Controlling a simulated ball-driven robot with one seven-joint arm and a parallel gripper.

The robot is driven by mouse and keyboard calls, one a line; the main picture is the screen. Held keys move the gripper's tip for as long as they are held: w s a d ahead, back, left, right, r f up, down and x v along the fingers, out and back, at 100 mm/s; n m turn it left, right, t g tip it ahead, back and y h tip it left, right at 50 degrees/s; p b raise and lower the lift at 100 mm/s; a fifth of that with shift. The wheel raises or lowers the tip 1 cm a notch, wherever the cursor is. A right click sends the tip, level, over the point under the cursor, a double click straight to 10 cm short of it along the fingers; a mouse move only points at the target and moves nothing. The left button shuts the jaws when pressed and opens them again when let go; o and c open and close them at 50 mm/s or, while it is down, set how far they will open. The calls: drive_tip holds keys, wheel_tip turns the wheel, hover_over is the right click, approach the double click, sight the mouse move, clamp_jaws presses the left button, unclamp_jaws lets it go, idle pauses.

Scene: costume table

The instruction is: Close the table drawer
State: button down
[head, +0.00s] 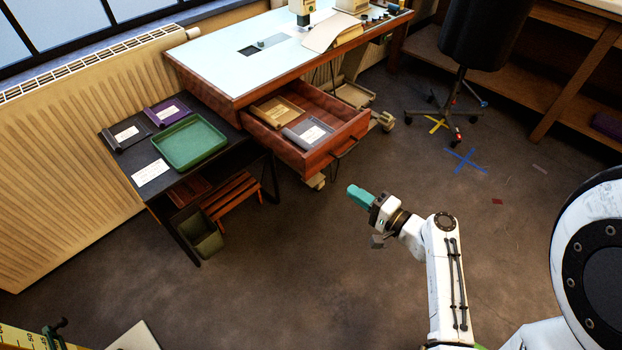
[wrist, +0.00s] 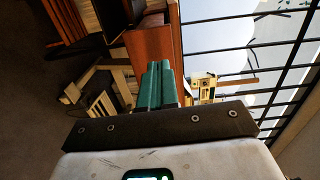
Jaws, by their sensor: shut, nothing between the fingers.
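The table drawer (head: 318,160) is pulled out of the wooden table (head: 222,97) in the head view. In the wrist view my gripper's fingers (wrist: 158,72) point toward a reddish-brown wooden panel (wrist: 150,44), which looks like the drawer front.
A dark side table (head: 205,172) stands left of the drawer with a green tray (head: 190,142) and rolled cloths. A bin (head: 207,240) and a slatted wooden stool (head: 231,195) are beneath it. A wheeled stand (head: 459,110) is at the back right. The floor around my gripper is clear.

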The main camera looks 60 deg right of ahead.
drive_tip(key=p, duration=0.1)
approach(311, 159)
drive_tip(key=x, duration=0.6)
drive_tip(key=shift+w+d+f, duration=0.1)
drive_tip(key=shift+w, duration=0.3)
